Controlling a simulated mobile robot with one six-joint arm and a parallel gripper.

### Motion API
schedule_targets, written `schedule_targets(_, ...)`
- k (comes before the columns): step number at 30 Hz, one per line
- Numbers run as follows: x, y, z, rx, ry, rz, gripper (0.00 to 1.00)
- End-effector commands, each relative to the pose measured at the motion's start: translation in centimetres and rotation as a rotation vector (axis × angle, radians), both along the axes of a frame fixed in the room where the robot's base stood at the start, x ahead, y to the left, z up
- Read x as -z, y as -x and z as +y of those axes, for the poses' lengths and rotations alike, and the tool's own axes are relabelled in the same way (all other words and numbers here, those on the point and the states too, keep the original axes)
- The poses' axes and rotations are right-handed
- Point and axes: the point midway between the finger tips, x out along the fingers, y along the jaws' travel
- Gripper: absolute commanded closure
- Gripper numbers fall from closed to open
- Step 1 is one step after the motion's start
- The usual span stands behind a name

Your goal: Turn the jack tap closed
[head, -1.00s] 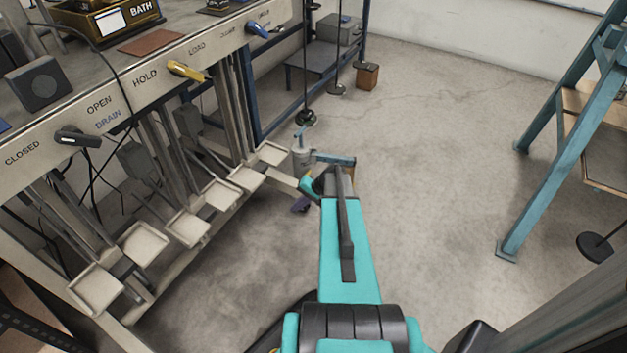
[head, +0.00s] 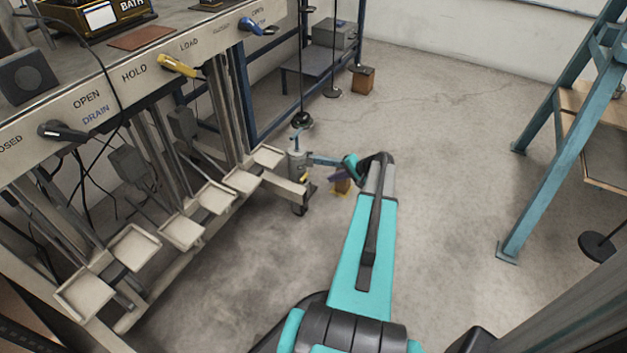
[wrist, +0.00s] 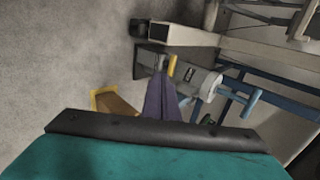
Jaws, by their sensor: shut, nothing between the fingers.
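The jack (head: 297,166) is a grey cylinder with a blue T-handle on top, standing on the floor at the bench's far end. It also shows in the wrist view (wrist: 200,82). A small yellow lever (wrist: 172,64), apparently its tap, sits low on the jack; in the head view it is a small yellow spot (head: 304,177). My gripper (head: 334,176) has purple fingers, shut and empty, right of the jack and apart from it in the head view. In the wrist view the fingers (wrist: 160,84) overlap the area just below the yellow lever; contact cannot be told.
The bench (head: 60,110) carries a black drain lever (head: 62,132), a yellow lever (head: 178,66) and a blue lever (head: 250,26). Pale trays (head: 182,233) stick out below. A wooden, yellow-edged block (wrist: 116,103) lies near the fingers. Floor to the right is open up to a blue frame (head: 540,150).

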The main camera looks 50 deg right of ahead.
Motion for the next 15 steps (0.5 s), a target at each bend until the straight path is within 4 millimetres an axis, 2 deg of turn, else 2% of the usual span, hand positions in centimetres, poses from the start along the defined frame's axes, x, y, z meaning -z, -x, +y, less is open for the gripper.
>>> schedule_targets(8, 1.2, -1.1, 0.3, -0.001, -0.001, 0.001, 1.00)
schedule_targets(15, 3.4, -3.3, 0.8, -0.001, -0.001, 0.001, 1.00)
